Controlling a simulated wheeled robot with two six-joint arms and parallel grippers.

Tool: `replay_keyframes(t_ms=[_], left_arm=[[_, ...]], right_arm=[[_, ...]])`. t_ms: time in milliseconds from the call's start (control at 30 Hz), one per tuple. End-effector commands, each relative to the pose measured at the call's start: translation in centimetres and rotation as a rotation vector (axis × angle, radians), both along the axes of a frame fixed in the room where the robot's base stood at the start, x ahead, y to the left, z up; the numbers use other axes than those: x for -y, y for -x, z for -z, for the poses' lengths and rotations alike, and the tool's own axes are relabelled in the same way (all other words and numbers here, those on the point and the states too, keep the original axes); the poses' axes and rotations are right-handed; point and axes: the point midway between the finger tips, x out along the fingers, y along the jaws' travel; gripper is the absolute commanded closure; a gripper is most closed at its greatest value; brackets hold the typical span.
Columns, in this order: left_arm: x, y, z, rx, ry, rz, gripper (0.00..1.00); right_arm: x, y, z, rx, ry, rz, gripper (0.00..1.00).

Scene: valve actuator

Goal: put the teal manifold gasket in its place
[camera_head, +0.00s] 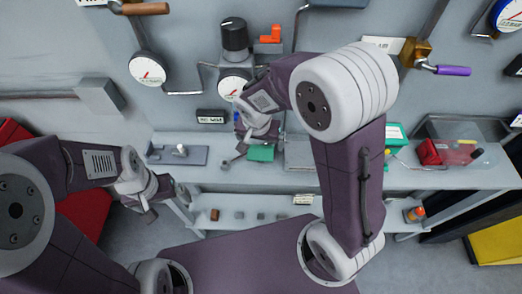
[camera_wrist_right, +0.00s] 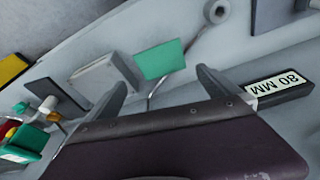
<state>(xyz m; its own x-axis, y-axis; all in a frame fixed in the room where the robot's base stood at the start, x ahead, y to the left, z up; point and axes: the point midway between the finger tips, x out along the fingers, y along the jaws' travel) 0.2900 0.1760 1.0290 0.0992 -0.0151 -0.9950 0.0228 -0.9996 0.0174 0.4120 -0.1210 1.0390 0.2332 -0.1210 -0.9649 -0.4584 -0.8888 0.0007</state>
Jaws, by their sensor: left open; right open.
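A flat teal piece, which looks like the manifold gasket (camera_head: 262,153), lies on the grey bench beside my right gripper. It also shows as a plain teal rectangle in the right wrist view (camera_wrist_right: 161,60), beyond the fingertips and between them in the picture. My right gripper (camera_head: 240,153) is open and empty over the bench; in the right wrist view its two fingers (camera_wrist_right: 160,88) are spread apart. I cannot tell its exact height above the teal piece. My left gripper (camera_head: 147,212) is open, off the bench's front left, apart from the gasket.
A grey block (camera_wrist_right: 105,78) lies next to the teal piece. A block labelled 80 MM (camera_wrist_right: 280,90) is near one finger. A grey plate with a white peg (camera_head: 180,152) is at left. Gauges and pipes line the wall.

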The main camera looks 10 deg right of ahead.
Motion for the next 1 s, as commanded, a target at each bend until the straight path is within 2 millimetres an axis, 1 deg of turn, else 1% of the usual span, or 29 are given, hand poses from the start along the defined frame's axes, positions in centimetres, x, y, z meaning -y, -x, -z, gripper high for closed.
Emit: replay_keyframes(t_ms=[100,167,300,400,500,667,767,800,867,900,1000], left_arm=[[0.0,0.0,0.0,0.000,0.000,0.000,0.00],[0.0,0.0,-0.1,0.000,0.000,0.000,0.00],[0.0,0.0,-0.3,0.000,0.000,0.000,0.00],[0.0,0.0,-0.1,0.000,0.000,0.000,0.00],[0.0,0.0,-0.1,0.000,0.000,0.000,0.00],[0.0,0.0,-0.1,0.000,0.000,0.000,0.00],[0.0,0.0,-0.1,0.000,0.000,0.000,0.00],[0.0,0.0,-0.1,0.000,0.000,0.000,0.00],[0.0,0.0,-0.1,0.000,0.000,0.000,0.00],[0.0,0.0,-0.1,0.000,0.000,0.000,0.00],[0.0,0.0,-0.1,0.000,0.000,0.000,0.00]], right_arm=[[0.0,0.0,0.3,-0.001,0.000,0.000,0.00],[0.0,-0.1,0.9,-0.003,0.001,0.000,0.00],[-0.2,-0.2,3.7,-0.005,0.001,-0.002,0.00],[0.0,-0.7,5.0,-0.001,0.000,0.000,0.00],[0.1,-0.8,5.4,0.000,0.000,0.000,0.00],[0.1,-0.9,5.3,0.000,-0.001,0.000,0.00],[0.1,-0.9,5.3,0.000,-0.001,0.000,0.25],[0.1,-0.9,5.3,0.000,-0.001,0.000,0.36],[0.1,-0.9,5.3,0.000,-0.001,0.000,0.53],[0.1,-0.9,5.3,0.000,-0.001,0.000,0.57],[0.1,-0.9,5.3,0.000,-0.001,0.000,0.57]])
